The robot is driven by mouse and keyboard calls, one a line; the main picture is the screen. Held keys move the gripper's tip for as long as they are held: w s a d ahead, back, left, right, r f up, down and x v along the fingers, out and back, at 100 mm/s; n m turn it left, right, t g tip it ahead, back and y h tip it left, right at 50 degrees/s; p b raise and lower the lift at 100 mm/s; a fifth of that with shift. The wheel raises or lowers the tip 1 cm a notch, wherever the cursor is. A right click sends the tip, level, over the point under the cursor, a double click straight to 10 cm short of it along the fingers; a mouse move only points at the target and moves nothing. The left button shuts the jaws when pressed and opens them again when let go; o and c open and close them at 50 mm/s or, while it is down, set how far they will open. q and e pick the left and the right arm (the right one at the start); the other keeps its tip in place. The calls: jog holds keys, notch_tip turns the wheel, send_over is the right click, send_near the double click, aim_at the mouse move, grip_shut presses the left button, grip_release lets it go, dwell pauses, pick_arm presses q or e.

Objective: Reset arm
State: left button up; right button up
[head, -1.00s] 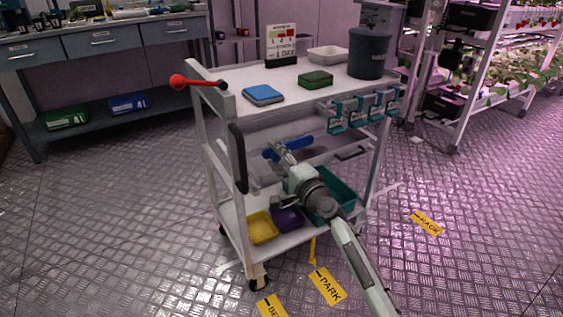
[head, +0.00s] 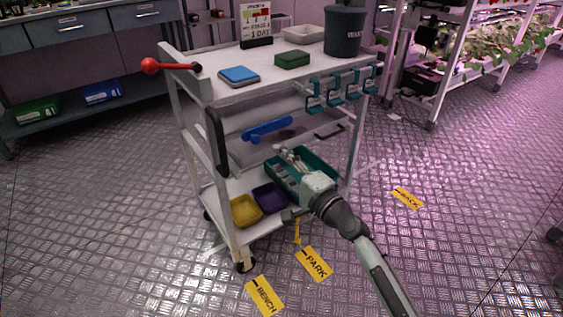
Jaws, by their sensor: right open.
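My right arm comes in from the lower right of the head view. Its gripper (head: 289,158) is open, over the teal bin on the lower shelf of the white cart. I see nothing between its fingers. My left gripper is not in view.
The white cart (head: 206,120) carries a blue pad (head: 239,76), a green block (head: 292,59) and a dark waste bin (head: 344,32) on top. Teal (head: 318,160), purple (head: 270,197) and yellow (head: 245,211) bins sit low. Floor around is clear apart from yellow labels (head: 313,264).

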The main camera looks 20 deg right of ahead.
jog(key=s+f+n+g+h, duration=0.2)
jog(key=s+f+n+g, duration=0.7)
jog(key=s+f, duration=0.8)
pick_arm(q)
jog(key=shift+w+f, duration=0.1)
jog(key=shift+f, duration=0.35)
pick_arm(e)
jog(key=s+d+f+n+g+h, duration=0.5)
jog(key=s+d+f, duration=0.4)
jog(key=s+d, duration=0.3)
jog(key=shift+s+f+n+h, duration=0.3)
jog(key=shift+s+f+n, duration=0.05)
jog(key=shift+s+n, duration=0.6)
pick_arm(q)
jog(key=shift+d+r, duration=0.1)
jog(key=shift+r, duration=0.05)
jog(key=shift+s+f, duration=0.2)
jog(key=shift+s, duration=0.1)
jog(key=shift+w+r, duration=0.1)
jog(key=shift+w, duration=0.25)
pick_arm(e)
jog(key=shift+a, duration=0.1)
